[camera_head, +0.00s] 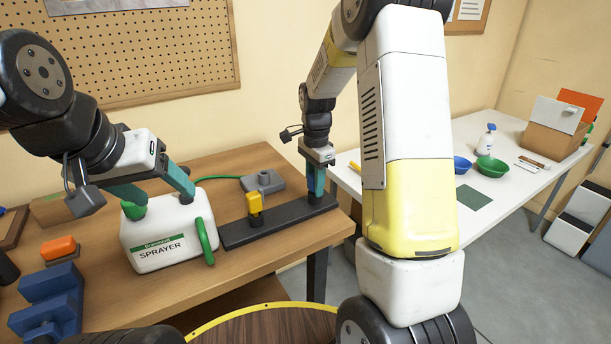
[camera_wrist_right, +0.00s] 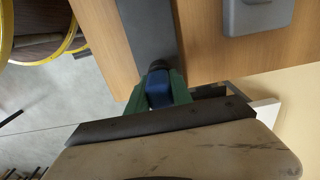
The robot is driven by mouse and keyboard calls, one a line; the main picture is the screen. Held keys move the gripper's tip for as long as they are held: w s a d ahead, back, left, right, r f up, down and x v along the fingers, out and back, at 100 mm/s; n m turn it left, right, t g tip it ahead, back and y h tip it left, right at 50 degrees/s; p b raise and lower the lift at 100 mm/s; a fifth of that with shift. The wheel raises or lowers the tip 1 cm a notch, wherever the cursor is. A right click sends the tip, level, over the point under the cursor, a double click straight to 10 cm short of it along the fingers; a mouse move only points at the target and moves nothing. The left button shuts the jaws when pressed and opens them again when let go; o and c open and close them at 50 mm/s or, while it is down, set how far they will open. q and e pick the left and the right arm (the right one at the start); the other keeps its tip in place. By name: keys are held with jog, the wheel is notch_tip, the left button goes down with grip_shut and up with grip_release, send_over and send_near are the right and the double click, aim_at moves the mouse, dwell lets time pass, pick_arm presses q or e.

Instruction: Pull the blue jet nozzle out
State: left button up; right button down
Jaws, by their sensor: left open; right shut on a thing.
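The blue jet nozzle (camera_wrist_right: 158,92) shows in the right wrist view between the green fingers of my right gripper (camera_wrist_right: 158,84), which is shut on it. In the head view my right gripper (camera_head: 316,190) is at the right end of the black holder bar (camera_head: 283,222), and its fingers hide most of the nozzle. The dark bar (camera_wrist_right: 148,30) also shows in the right wrist view, right by the nozzle's end. I cannot tell whether the nozzle is still seated. My left gripper (camera_head: 160,200) is open, with its fingers around the top of the white sprayer (camera_head: 165,237).
A yellow nozzle (camera_head: 255,202) stands on the bar. A grey block (camera_head: 262,182) with a green hose lies behind it. An orange-topped piece (camera_head: 58,248) and a blue vise (camera_head: 50,295) are at the left. A white table (camera_head: 470,135) with bowls stands at the right.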

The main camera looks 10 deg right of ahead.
jog(key=shift+r, duration=0.75)
dwell(0.3)
jog(key=shift+r, duration=4.6)
